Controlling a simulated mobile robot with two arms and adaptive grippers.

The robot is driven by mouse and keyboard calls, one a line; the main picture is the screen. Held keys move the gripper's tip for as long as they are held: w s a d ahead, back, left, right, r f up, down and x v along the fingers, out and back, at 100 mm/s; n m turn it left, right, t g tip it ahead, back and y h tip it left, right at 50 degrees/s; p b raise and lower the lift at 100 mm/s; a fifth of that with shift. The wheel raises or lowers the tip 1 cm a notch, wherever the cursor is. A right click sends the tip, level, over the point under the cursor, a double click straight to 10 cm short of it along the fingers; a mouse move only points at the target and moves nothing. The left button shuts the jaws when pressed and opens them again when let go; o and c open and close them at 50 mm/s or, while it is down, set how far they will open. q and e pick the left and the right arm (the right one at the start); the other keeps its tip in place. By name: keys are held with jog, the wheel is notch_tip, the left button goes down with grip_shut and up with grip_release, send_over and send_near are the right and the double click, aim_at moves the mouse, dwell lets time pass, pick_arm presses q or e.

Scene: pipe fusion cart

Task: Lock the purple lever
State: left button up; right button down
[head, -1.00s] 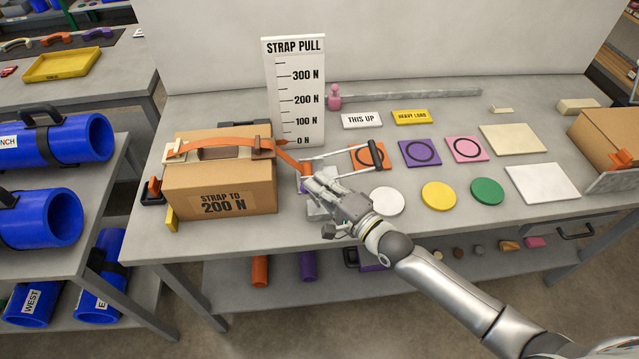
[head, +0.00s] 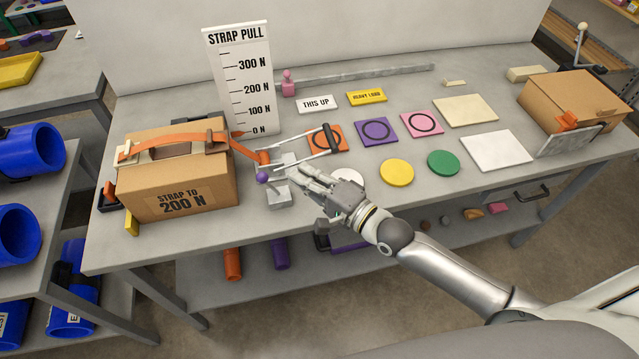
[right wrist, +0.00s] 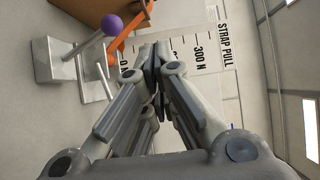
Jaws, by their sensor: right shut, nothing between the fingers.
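The purple lever shows its round purple knob (head: 262,177) at the front of the strap tensioner, beside a pale metal block (head: 279,195). In the right wrist view the knob (right wrist: 112,25) tops a thin rod leaning up from grey blocks. My right gripper (head: 294,173) is shut and empty, just right of the knob and apart from it. Its closed fingers also show in the right wrist view (right wrist: 155,62). An orange strap (head: 180,140) runs over the cardboard box (head: 150,180) to the tensioner, whose long frame has a black handle (head: 330,137). My left gripper is out of view.
The STRAP PULL scale board (head: 240,80) stands behind the box. Coloured squares and discs, such as the yellow disc (head: 396,172), lie to the right. A second carton (head: 575,98) is at the far right. Bare tabletop (head: 230,232) lies in front.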

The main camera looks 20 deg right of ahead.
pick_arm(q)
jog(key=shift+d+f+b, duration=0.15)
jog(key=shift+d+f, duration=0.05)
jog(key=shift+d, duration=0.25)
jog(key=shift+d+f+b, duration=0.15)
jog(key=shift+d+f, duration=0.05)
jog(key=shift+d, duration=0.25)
pick_arm(e)
jog(key=s+d, duration=0.1)
jog(key=s+d+r, duration=0.1)
jog(key=s, duration=0.1)
jog(key=shift+s+d+r, duration=0.1)
jog(key=shift+s+d, duration=0.2)
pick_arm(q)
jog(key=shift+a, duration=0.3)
